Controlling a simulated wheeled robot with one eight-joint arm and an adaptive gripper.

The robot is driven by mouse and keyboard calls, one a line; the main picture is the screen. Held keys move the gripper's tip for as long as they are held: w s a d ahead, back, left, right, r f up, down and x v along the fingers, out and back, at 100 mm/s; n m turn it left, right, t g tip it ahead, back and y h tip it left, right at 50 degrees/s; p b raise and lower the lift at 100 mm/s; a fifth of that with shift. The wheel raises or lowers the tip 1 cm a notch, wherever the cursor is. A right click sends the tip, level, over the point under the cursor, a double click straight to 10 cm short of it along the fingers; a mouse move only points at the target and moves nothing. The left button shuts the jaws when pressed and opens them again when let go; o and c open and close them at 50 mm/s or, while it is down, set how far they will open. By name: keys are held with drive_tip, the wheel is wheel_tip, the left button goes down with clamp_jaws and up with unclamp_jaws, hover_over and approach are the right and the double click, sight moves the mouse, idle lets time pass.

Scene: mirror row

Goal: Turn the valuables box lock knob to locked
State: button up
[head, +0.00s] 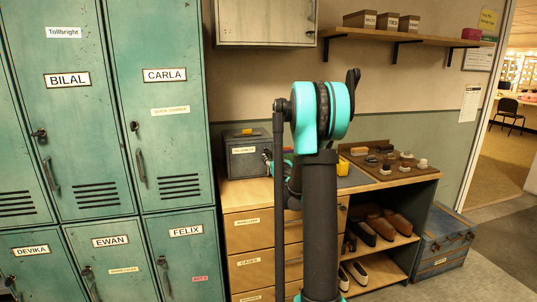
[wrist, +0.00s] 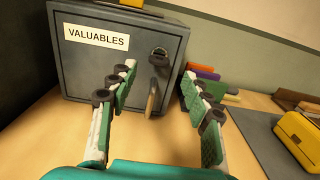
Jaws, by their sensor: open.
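The grey valuables box (wrist: 75,70) stands on the wooden counter, with a white VALUABLES label on its front. Its dark lock knob (wrist: 159,56) is at the upper right of the front, with a small pale mark above it; which setting it is at I cannot tell. A brownish upright handle (wrist: 151,98) is below the knob. My gripper (wrist: 157,80) is open and empty in front of the box, its fingers left and right of the knob and handle in the picture, apart from both. In the head view the box (head: 243,160) is partly hidden by my arm.
Coloured items (wrist: 205,73) stand right of the box, close to my right finger. A yellow object (wrist: 299,135) sits further right on a grey mat (wrist: 255,130). A tray of small items (head: 400,172) is on the counter. Teal lockers (head: 160,100) stand at left.

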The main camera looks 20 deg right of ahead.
sight(268, 152)
drive_tip(key=w, duration=0.6)
drive_tip(key=shift+w, duration=0.3)
drive_tip(key=shift+c, duration=0.6)
clamp_jaws()
